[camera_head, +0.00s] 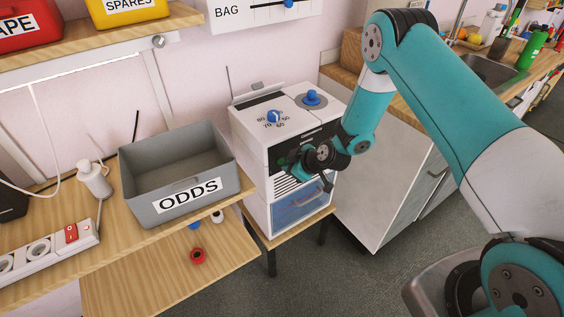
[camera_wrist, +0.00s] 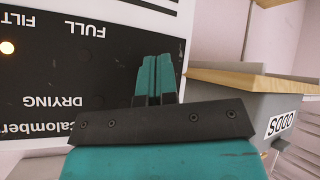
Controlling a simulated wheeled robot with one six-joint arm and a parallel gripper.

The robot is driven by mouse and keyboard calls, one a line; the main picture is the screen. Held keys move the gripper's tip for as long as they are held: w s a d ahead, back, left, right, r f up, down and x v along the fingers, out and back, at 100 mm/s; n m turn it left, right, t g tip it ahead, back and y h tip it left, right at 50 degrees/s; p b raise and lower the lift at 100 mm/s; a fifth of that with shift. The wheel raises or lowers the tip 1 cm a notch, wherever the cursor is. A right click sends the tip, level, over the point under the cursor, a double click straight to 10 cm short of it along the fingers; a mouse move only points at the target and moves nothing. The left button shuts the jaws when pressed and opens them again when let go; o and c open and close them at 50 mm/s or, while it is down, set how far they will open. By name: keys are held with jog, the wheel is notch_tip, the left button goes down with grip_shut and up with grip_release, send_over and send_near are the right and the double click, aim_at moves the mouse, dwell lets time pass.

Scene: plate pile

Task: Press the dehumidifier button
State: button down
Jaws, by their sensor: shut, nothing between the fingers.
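The dehumidifier (camera_head: 255,160) is a white box with a black front panel, a vent grille and a blue tank window low on its front. On its top are a numbered blue dial (camera_head: 274,117) and a round blue button-like knob (camera_head: 312,97) on a grey base. My gripper (camera_head: 287,160) is shut and empty at the front panel, below the top. In the wrist view its teal fingertips (camera_wrist: 155,65) are together before the black panel (camera_wrist: 70,65), with upside-down words "FULL" and "DRYING" and one lit orange lamp (camera_wrist: 7,47). I cannot tell whether they touch the panel.
A grey ODDS bin (camera_head: 180,165) stands on the wooden bench to the left; it shows close by in the wrist view (camera_wrist: 240,105). A grey cabinet (camera_head: 385,180) stands right of the dehumidifier. A BAG panel (camera_head: 262,12) hangs above.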

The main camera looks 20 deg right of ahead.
jog(key=shift+s+d, duration=0.1)
jog(key=shift+s, duration=0.2)
jog(key=s+d, duration=0.2)
jog(key=s, duration=0.3)
jog(key=shift+s+b, duration=0.35)
jog(key=shift+b, duration=0.05)
